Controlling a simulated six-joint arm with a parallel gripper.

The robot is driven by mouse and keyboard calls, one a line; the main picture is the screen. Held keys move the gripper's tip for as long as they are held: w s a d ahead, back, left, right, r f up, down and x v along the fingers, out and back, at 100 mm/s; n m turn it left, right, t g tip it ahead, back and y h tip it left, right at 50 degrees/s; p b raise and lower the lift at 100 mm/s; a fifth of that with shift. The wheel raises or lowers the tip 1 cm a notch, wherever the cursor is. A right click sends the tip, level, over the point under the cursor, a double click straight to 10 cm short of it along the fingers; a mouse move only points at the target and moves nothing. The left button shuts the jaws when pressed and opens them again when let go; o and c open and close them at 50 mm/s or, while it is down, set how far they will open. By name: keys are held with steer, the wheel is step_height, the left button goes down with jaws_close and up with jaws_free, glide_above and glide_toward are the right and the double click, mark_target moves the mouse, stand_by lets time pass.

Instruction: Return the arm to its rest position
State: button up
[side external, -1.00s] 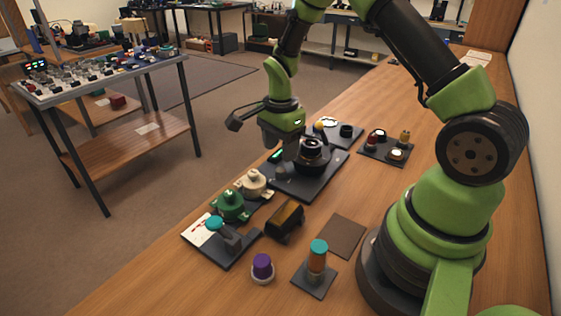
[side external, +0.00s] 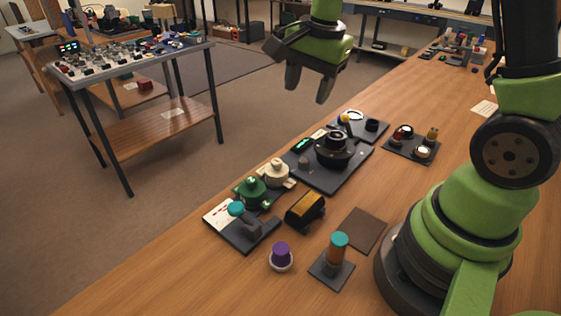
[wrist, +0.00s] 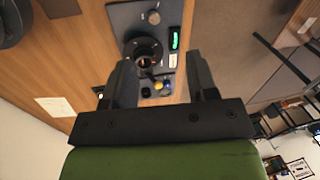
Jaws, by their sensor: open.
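My gripper (side external: 309,84) is raised high above the bench in the side view, its two dark fingers pointing down and apart with nothing between them. In the wrist view my gripper (wrist: 158,85) also shows its fingers spread and empty. Below it a black round lens-like part (side external: 334,144) sits on a dark base plate (side external: 325,178). The same round part (wrist: 143,50) shows beyond the fingertips in the wrist view, well apart from them. A small green display (wrist: 175,39) is beside it.
A small plate with several parts (side external: 412,148) lies right of the base. A green fixture (side external: 251,191), a black-and-gold block (side external: 305,209), a purple-topped knob (side external: 281,256) and a teal-and-orange post (side external: 338,252) stand nearer. A brown mat (side external: 362,229) is bare. Space around my raised gripper is clear.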

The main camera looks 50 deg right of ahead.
steer(key=s+a+r+n+t+y, duration=0.1)
steer(key=s+a+r+n+t, duration=0.1)
steer(key=s+r+n, duration=0.3)
steer(key=s+a+r+n+t, duration=0.3)
steer(key=s+a+r+n, duration=0.2)
steer(key=s, duration=0.5)
steer(key=shift+s+a+n+y, duration=0.15)
steer(key=shift+a+n+y, duration=0.2)
steer(key=shift+n, duration=0.85)
